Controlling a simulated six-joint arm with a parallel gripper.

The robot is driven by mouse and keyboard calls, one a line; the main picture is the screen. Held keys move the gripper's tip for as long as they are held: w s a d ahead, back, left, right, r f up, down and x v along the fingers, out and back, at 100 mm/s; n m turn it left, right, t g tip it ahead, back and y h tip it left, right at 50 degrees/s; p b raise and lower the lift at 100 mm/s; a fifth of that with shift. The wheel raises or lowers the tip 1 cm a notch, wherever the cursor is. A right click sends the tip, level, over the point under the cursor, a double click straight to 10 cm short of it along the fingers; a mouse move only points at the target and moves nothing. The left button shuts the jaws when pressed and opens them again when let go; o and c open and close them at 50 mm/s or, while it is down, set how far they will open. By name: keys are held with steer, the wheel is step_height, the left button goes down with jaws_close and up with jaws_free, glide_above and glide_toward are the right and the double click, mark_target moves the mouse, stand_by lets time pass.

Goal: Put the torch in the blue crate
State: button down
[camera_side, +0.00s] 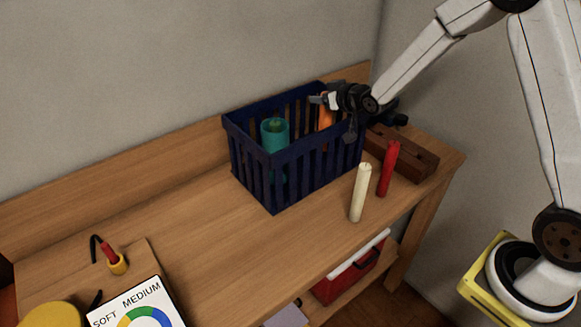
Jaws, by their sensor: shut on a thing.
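The blue crate (276,163) stands on the wooden bench near the back, with slatted sides and an open top. My gripper (326,101) is over the right part of the crate, at about rim height. It is shut on a slim orange thing, which looks like the torch (325,117). The torch hangs down inside the crate walls. Its lower end is partly hidden by the slats, so I cannot tell whether it touches the crate floor. A teal cylinder (275,133) stands in the left part of the crate.
A cream candle (360,192) and a red candle (388,168) stand in front of the crate's right side. A brown wooden block (411,160) lies behind them. A red-handled tool (109,252) is at the left.

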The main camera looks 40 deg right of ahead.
steer(key=shift+f, duration=0.25)
steer(key=shift+c, duration=1.1)
jaws_free()
steer(key=shift+s+r, duration=0.1)
steer(key=shift+r, duration=0.55)
steer(key=v, duration=1.1)
steer(key=shift+s, duration=0.4)
